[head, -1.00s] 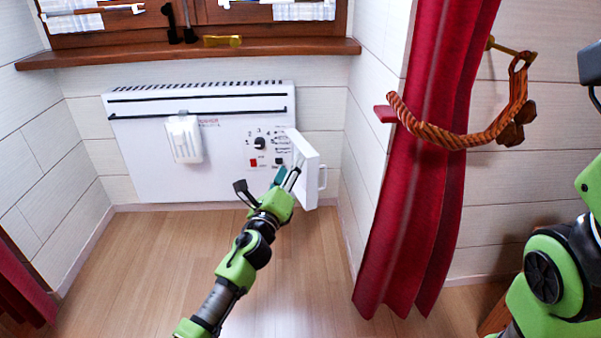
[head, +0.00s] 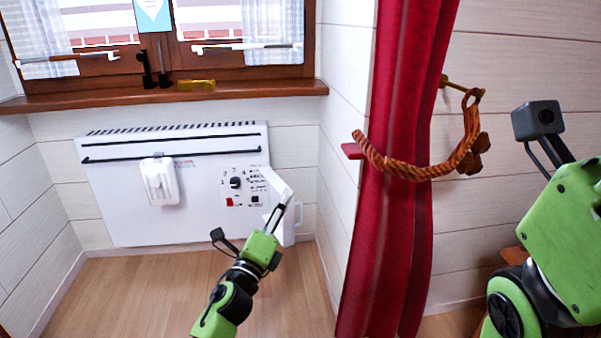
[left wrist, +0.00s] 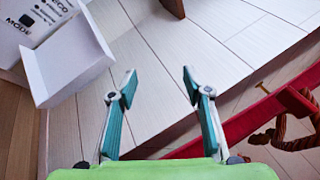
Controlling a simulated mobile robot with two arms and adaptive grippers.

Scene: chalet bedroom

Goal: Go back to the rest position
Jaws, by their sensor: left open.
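My left gripper (head: 278,214) is at the lower right of the white wall heater (head: 110,205). In the head view it overlaps the heater's small white swung-out cover (head: 275,184). In the left wrist view my left gripper (left wrist: 159,85) is open, with its two teal fingers wide apart and nothing between them. The cover (left wrist: 68,60) stands to the left of the fingers there, apart from them. My right arm shows at the right edge of the head view, but its fingers are not in view.
A red curtain (head: 385,240) with an orange rope tieback (head: 420,170) hangs between my left gripper and my right arm. A wooden sill (head: 230,90) runs above the heater. The wooden floor (head: 140,290) before the heater is clear.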

